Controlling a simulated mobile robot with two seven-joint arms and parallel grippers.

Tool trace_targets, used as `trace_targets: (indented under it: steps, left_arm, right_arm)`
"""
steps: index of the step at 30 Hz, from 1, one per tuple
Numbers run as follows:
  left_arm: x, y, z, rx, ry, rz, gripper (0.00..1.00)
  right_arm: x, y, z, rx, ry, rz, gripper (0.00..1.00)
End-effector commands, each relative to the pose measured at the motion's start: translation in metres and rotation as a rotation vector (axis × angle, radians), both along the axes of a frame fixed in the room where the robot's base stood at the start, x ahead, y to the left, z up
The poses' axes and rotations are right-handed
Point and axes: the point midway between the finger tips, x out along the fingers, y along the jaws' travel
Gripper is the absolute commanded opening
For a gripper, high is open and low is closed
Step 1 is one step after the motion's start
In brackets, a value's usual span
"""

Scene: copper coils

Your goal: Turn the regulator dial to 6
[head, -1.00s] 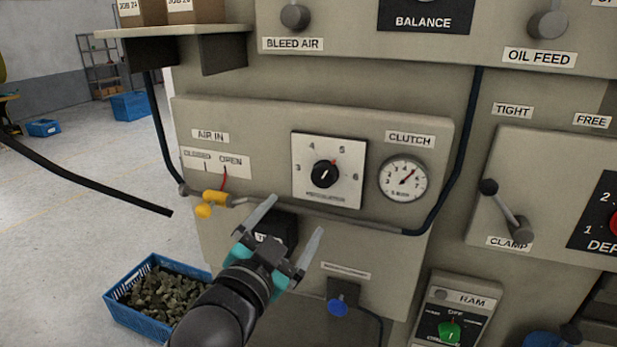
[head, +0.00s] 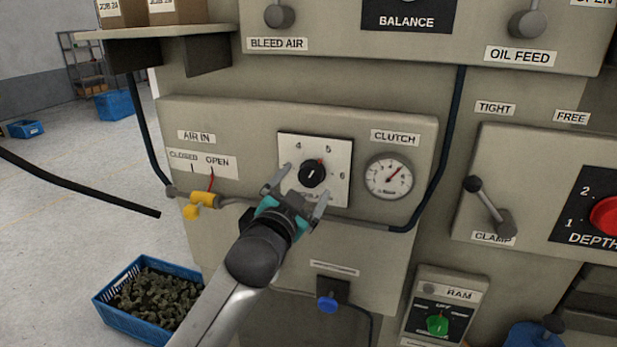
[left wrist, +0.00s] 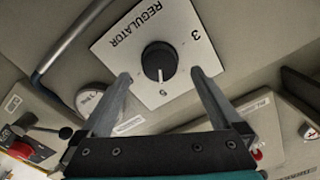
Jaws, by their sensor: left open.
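The regulator dial (head: 313,173) is a round black knob on a square white plate (head: 341,148), with 4, 5 and 6 readable around it in the head view. Its pointer is toward the upper right, around 5, with a small red mark there. My left gripper (head: 303,185) is open in front of the plate's lower part. In the left wrist view the knob (left wrist: 160,60) is ahead of and between the open fingers (left wrist: 161,75), with no clear contact. Its white line points down toward a number I cannot read surely. My right gripper is not in view.
A gauge (head: 389,176) under the CLUTCH label is right of the plate. A yellow valve handle (head: 200,202) and grey pipe run at lower left. The CLAMP lever (head: 488,205) is farther right. A blue crate (head: 150,322) stands on the floor.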

Motion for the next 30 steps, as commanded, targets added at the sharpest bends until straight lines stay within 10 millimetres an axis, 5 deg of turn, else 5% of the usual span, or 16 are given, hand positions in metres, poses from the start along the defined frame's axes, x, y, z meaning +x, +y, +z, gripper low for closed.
trace_targets:
  steps: [9,21,30]
  left_arm:
    - [0.026,-0.009,0.0,0.0,-0.001,0.0,0.98]
    - [0.03,-0.01,0.0,0.0,-0.001,0.0,0.98]
    - [0.029,-0.01,0.0,0.0,0.0,0.0,0.67]
  right_arm:
    - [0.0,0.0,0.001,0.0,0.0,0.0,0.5]
    - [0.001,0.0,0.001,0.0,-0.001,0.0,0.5]
    - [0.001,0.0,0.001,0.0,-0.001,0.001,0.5]
